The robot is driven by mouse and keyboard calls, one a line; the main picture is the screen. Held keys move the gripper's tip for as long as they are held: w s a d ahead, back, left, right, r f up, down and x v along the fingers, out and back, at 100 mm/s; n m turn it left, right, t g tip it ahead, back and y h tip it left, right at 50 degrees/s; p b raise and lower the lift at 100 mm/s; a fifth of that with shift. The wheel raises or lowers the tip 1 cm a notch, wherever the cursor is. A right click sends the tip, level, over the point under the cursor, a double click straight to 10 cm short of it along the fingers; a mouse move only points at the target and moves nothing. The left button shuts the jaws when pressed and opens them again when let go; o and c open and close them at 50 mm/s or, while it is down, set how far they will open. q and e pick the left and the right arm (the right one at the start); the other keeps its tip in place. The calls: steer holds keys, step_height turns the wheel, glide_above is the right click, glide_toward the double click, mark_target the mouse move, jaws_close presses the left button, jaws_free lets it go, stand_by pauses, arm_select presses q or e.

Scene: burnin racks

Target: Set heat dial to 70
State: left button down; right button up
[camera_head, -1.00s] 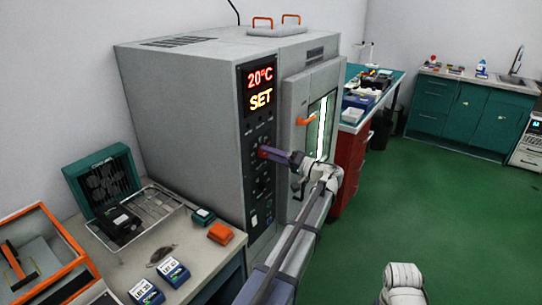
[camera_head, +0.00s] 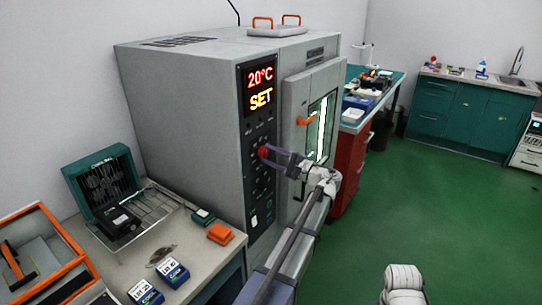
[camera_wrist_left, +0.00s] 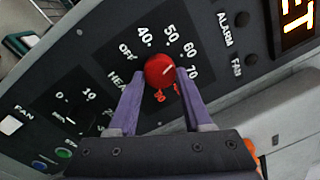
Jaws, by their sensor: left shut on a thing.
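The red heat dial (camera_wrist_left: 159,71) sits on the dark control panel (camera_wrist_left: 95,70), ringed by numbers from 40 upward. Its white mark points up and right in the left wrist view, roughly between 60 and 70. My left gripper (camera_wrist_left: 161,76) has its two purple fingers on either side of the dial, shut on it. In the head view the dial (camera_head: 263,152) is at the tips of the left gripper (camera_head: 268,155). The oven display (camera_head: 260,88) reads 20°C and SET. My right gripper is out of view.
The grey oven (camera_head: 180,120) stands against the wall, its door (camera_head: 310,120) shut with an orange handle. A side bench (camera_head: 130,262) holds a teal case (camera_head: 102,185), an orange block (camera_head: 220,233) and small boxes. Green floor (camera_head: 445,215) is open at right.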

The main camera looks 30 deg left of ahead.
arm_select(q)
steer(key=m, duration=0.5)
steer(key=shift+s+m, duration=0.1)
steer(key=shift+m, duration=0.3)
steer(key=m+p, duration=0.1)
steer(key=m, duration=0.4)
steer(key=shift+t, duration=0.3)
steer(key=shift+s+m+h, duration=0.1)
steer(key=shift+m+h, duration=0.2)
steer(key=shift+m, duration=0.1)
steer(key=shift+c, duration=1.6)
jaws_free()
steer(key=s+d, duration=0.1)
steer(key=d, duration=0.6)
steer(key=shift+d+f, duration=0.15)
steer(key=shift+d, duration=0.25)
